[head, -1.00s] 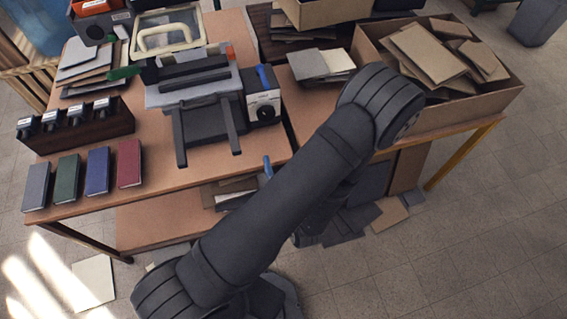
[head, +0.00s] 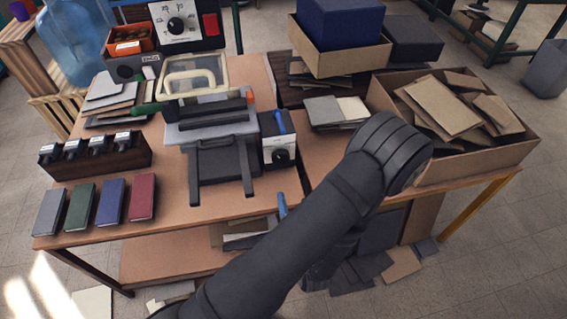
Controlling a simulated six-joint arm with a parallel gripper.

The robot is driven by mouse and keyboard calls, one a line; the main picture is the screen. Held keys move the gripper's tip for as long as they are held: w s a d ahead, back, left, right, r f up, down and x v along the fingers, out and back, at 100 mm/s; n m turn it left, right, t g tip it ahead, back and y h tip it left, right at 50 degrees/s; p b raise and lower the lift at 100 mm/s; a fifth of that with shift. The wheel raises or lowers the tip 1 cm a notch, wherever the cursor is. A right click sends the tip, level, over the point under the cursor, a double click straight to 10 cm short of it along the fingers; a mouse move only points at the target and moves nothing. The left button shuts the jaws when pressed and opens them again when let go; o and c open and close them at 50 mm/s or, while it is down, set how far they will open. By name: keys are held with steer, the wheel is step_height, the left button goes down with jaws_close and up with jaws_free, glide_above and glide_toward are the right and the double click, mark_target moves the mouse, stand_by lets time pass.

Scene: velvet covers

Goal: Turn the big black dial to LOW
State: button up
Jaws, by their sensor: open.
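A big black dial (head: 176,26) sits on a white panel with printed marks around it, at the back left of the table. Its light pointer line appears to point up; the lettering is too small to read. A smaller black knob (head: 281,156) is on the white front of a box beside the grey press (head: 222,150). My arm rises from the bottom edge to its elbow at the right of the table. My gripper is not visible; the part beyond the elbow is mostly hidden behind the upper arm.
A red switch (head: 211,24) is right of the dial. Several books (head: 111,201) and a stamp rack (head: 95,152) are front left; a carton of boards (head: 470,157) is right.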

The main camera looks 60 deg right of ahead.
mark_target(282, 159)
steer(key=x, duration=1.6)
steer(key=c, duration=1)
